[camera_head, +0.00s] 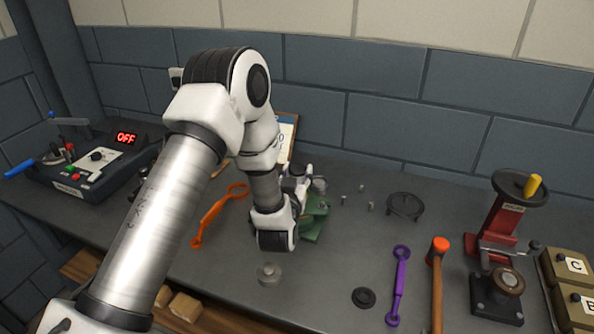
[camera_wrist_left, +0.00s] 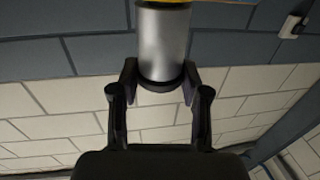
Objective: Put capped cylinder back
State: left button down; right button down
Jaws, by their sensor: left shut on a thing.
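My left gripper (camera_wrist_left: 158,88) is shut on a silver metal cylinder (camera_wrist_left: 163,48), with one dark finger on each side of it. The cylinder has a dark ring at the end nearer the gripper and a strip of yellow at the picture's top edge. In the head view, the left gripper (camera_head: 298,180) is partly hidden behind my wrist, beside a green part (camera_head: 315,222) on the bench. The cylinder cannot be made out clearly in that view. My right gripper is not in view.
On the grey bench are an orange wrench (camera_head: 215,215), a grey flanged piece (camera_head: 268,273), a black disc (camera_head: 363,297), a purple wrench (camera_head: 399,285), a hammer (camera_head: 438,270), a red press (camera_head: 500,220) and several small grey pieces. A control box (camera_head: 85,175) stands at left.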

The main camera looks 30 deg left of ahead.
pick_arm(q)
jog(key=shift+f, duration=0.15)
jog(key=c, duration=0.6)
grip_release()
jog(key=shift+o, duration=0.2)
jog(key=shift+s, duration=0.1)
